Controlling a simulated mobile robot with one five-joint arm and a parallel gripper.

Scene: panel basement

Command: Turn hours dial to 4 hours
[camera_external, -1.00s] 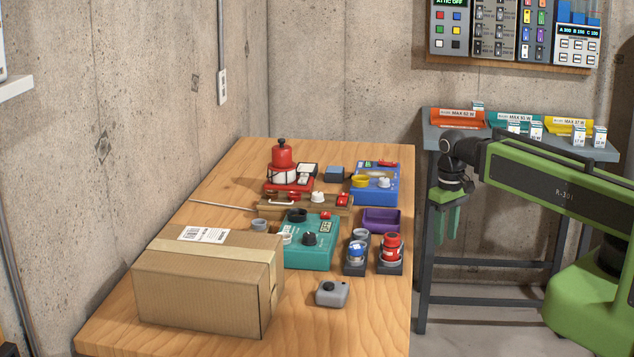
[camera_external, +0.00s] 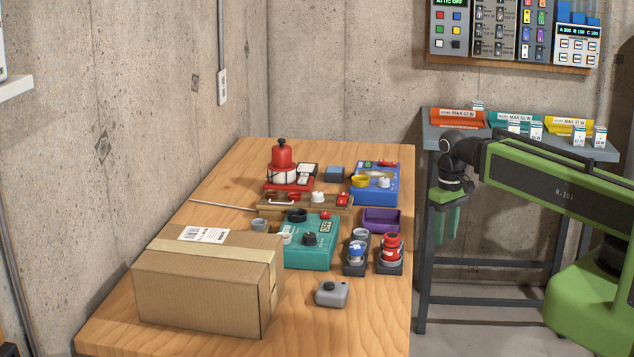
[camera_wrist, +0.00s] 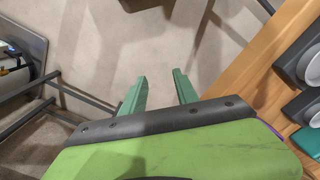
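No dial carries a readable hours label, so I cannot tell which one is the hours dial. A teal box (camera_external: 323,252) on the wooden table has a black knob (camera_external: 309,239), a red button and a small panel whose marking looks like OFF. A blue box (camera_external: 376,196) behind it carries a white knob (camera_external: 384,183) and a yellow ring. A wooden board bears another white knob (camera_external: 317,197). My gripper (camera_external: 448,232) hangs, fingers down, off the table's right side, away from all knobs. In the wrist view my gripper (camera_wrist: 158,78) has its fingers apart with nothing between them.
A large cardboard box (camera_external: 200,295) fills the table's near left. A grey device (camera_external: 331,293), a purple tray (camera_external: 381,224), red and blue cylinders in dark holders, and a red-topped item (camera_external: 281,158) are close by. A grey side table (camera_external: 427,140) with coloured bins stands behind my arm.

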